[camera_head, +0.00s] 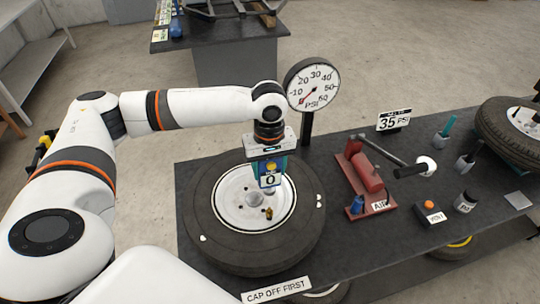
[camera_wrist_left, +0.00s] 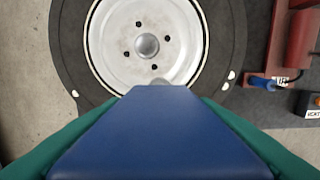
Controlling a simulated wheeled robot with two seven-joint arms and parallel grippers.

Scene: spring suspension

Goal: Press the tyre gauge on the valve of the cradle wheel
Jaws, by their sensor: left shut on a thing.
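The cradle wheel (camera_head: 207,189) lies flat at the bench's left end, a black tyre around a white rim. It also shows in the left wrist view (camera_wrist_left: 104,50). A small brass-coloured stem, apparently the valve (camera_head: 268,213), stands on the rim's near side. My left gripper (camera_head: 268,172) points down over the rim, shut on the blue tyre gauge (camera_head: 270,181), whose readout shows 0. The gauge (camera_wrist_left: 160,135) fills the lower wrist view between green sides and hides the valve there. The gauge is close to the stem; contact cannot be told. My right gripper is not in view.
A round PSI dial (camera_head: 313,85) stands behind the wheel, its red needle pointing lower left. A red air pump (camera_head: 368,175), a VENT box (camera_head: 430,212) and a 35 PSI sign (camera_head: 394,119) are to the right. Another tyre (camera_head: 497,135) is at far right. A CAP OFF FIRST label (camera_head: 276,290) is in front.

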